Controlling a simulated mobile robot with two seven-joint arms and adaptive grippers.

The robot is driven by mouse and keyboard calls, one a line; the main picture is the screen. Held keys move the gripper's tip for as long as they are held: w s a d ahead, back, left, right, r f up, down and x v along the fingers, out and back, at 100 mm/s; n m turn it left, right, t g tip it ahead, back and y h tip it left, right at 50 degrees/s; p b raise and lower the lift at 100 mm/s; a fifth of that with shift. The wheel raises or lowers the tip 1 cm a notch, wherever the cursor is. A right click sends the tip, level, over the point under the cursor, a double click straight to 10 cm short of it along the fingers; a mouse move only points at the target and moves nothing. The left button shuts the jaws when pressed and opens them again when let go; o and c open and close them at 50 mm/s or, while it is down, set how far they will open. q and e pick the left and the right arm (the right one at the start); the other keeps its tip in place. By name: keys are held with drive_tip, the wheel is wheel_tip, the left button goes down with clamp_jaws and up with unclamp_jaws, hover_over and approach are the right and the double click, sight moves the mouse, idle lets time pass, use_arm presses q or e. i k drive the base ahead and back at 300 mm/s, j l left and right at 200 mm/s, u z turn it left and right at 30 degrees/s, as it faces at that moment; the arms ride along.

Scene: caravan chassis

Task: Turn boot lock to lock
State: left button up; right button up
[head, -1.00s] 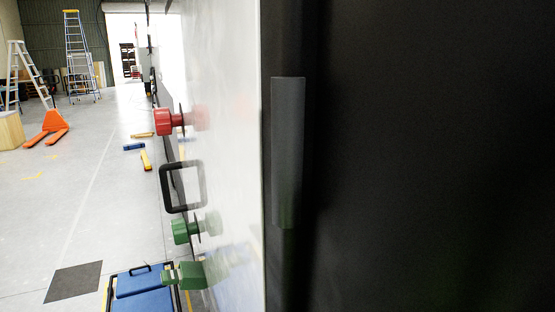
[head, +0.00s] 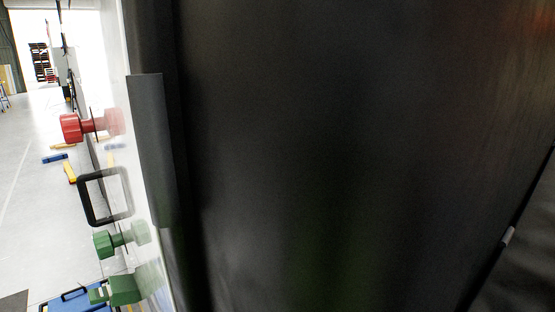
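A glossy white panel (head: 112,60) of the caravan stands edge-on at the left of the head view. Fittings stick out from it: a red knob (head: 72,127), a black square handle (head: 86,199), a green knob (head: 104,244) and a green block-like fitting (head: 122,289). I cannot tell which of them is the boot lock. A large dark panel (head: 320,150) fills most of the view, with a grey vertical strip (head: 155,150) along its left edge. Neither of my grippers is in view.
A blue case-like object (head: 68,303) is at the lower left. Blue (head: 55,158) and yellow (head: 70,173) pieces lie on the grey floor. Open floor (head: 30,215) runs along the far left towards a bright doorway. A dark edge with a pale fitting (head: 508,236) is at right.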

sight(105, 244)
drive_tip(key=j+u, duration=0.15)
drive_tip(key=u, duration=0.25)
drive_tip(key=j+u, duration=0.2)
drive_tip(key=u, duration=0.25)
